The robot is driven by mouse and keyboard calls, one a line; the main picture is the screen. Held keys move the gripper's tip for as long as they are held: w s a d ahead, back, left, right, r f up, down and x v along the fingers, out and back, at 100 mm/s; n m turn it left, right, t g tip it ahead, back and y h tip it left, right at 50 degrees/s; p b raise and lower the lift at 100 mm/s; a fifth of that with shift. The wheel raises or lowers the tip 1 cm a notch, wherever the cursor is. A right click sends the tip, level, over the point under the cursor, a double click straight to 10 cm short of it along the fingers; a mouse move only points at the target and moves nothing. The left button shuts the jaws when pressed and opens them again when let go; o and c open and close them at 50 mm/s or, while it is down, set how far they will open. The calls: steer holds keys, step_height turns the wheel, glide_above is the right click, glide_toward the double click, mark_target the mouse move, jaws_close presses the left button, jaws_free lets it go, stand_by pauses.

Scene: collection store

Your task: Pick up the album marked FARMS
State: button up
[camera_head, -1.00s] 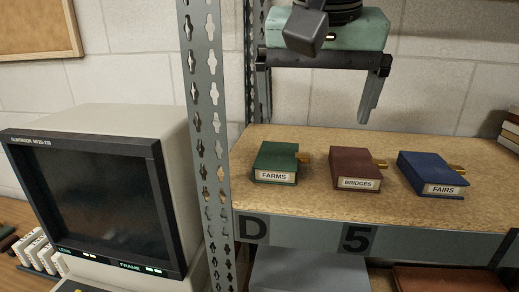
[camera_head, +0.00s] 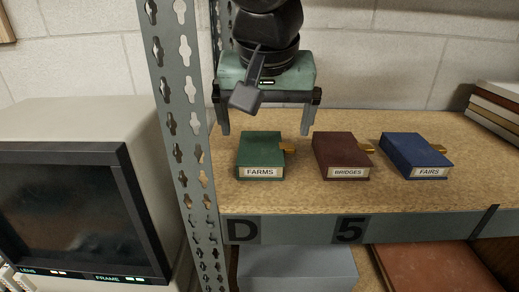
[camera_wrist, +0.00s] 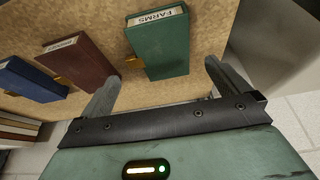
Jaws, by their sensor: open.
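The green album marked FARMS (camera_head: 260,152) lies on the shelf board, its white label facing the front edge and a brass clasp on its right side. My gripper (camera_head: 265,130) is open and empty, above and behind this album, with its fingers spread to either side. In the wrist view the FARMS album (camera_wrist: 160,48) lies just beyond the open fingers, nearer the right one, and not between them. The dark red album marked BRIDGES (camera_head: 341,153) is to its right, and the blue album marked FAIRS (camera_head: 414,153) further right.
A perforated steel post (camera_head: 176,110) stands close left of the FARMS album. A monitor (camera_head: 70,210) is left of the post. A stack of books (camera_head: 497,105) lies at the right back. The shelf board (camera_head: 300,198) is clear in front of the albums.

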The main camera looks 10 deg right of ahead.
mark_target(267, 146)
steer(key=shift+p+x, duration=0.7)
steer(key=shift+x, duration=1.55)
steer(key=shift+s+d, duration=0.15)
steer(key=shift+s, duration=0.05)
steer(key=c, duration=0.9)
